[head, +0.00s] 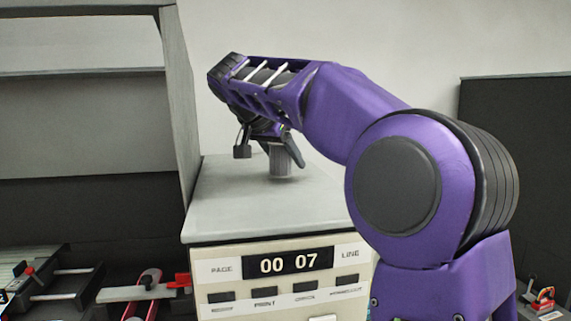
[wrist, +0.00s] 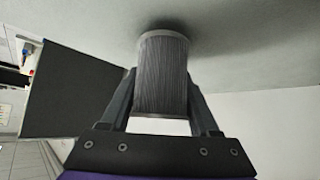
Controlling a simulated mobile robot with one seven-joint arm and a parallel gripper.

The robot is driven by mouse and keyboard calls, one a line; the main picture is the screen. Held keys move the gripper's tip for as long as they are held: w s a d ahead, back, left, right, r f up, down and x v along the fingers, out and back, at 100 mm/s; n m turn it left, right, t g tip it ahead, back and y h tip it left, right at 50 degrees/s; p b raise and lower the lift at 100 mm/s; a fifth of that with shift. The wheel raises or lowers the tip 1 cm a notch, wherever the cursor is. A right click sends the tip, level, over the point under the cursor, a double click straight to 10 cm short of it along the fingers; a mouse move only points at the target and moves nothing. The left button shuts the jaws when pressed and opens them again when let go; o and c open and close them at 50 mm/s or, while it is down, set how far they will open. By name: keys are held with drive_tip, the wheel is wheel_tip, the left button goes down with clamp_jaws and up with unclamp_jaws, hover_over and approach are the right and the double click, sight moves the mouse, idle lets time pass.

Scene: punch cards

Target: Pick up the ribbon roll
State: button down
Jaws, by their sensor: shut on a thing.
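The ribbon roll (head: 279,162) is a small grey cylinder with fine ribbing. In the head view it is upright at the top of the grey cabinet (head: 235,215), partly covered by my gripper (head: 280,158). In the wrist view the ribbon roll (wrist: 162,75) is between the two fingers of my gripper (wrist: 162,100), one finger against each side. My gripper is shut on it. Whether the roll's base touches the cabinet top or is slightly above it, I cannot tell.
The cabinet's front has a counter display (head: 287,263) reading 00 07 and a row of dark buttons. A tall grey panel (head: 185,110) rises at the cabinet's left. Red and black tools (head: 150,290) lie low at the left. The cabinet top around the roll is clear.

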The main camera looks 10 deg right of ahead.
wheel_tip(320, 180, up, 9)
drive_tip(key=shift+f, duration=0.2)
idle(0.3)
drive_tip(key=shift+s+d, duration=0.15)
